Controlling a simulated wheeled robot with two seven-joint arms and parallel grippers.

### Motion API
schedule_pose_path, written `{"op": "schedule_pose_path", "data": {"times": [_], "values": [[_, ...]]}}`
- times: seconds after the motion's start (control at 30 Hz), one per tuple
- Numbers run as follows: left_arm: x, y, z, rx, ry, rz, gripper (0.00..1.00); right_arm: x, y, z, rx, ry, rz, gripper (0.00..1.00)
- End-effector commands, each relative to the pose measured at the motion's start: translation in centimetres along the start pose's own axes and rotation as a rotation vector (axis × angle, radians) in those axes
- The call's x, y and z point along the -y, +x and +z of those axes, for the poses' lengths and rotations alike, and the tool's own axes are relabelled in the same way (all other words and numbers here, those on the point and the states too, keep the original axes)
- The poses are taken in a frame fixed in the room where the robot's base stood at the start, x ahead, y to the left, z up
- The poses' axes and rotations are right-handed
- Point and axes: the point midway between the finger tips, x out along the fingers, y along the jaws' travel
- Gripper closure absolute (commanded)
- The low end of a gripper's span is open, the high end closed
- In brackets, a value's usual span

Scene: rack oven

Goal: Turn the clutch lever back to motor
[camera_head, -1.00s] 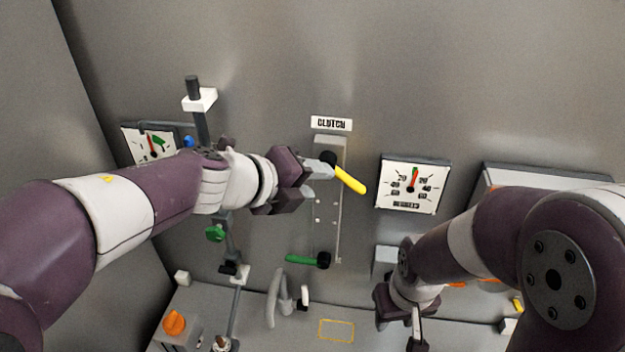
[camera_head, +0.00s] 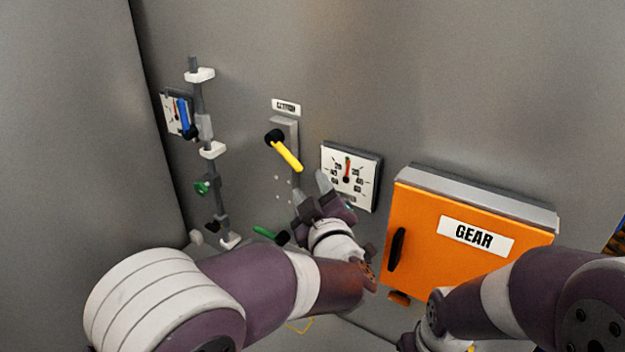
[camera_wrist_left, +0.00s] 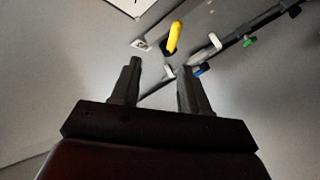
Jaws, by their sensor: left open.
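The clutch lever (camera_head: 287,155) is a yellow handle on a black hub, on a grey plate under a small label (camera_head: 286,106) on the wall. Its handle slants down to the right. It also shows in the left wrist view as a yellow handle (camera_wrist_left: 174,36) beyond the fingertips. My left gripper (camera_head: 311,187) is open, just below and right of the handle's tip, and seems apart from it. Its two dark fingers (camera_wrist_left: 158,76) show empty in the left wrist view. My right arm is at the lower right; its gripper is mostly cut off by the bottom edge.
An orange GEAR box (camera_head: 450,235) stands out from the wall farther right. A green handle (camera_head: 266,233) sits below. A vertical pipe (camera_head: 200,125) with a blue lever (camera_head: 185,115) is at left.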

Motion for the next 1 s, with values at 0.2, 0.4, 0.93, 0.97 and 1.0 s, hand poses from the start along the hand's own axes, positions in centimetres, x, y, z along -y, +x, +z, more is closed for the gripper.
{"op": "schedule_pose_path", "data": {"times": [0.2,0.4,0.93,0.97,1.0], "values": [[0.9,1.9,-0.2,-0.008,-0.026,-0.054,0.55,0.0,-1.5,-0.2,0.0,0.0,0.0,0.57],[0.9,6.8,-0.5,-0.007,-0.024,-0.053,0.55,0.0,-4.6,-0.6,-0.001,0.0,0.0,0.57],[1.6,12.6,0.1,-0.006,-0.026,-0.048,0.55,0.0,-7.2,-0.9,0.0,0.0,0.0,0.57],[1.6,12.6,0.1,-0.006,-0.026,-0.048,0.55,0.0,-7.1,-0.9,0.0,0.0,0.0,0.57],[1.6,12.6,0.1,-0.006,-0.026,-0.047,0.55,0.0,-7.1,-0.8,0.0,0.0,0.0,0.57]]}}
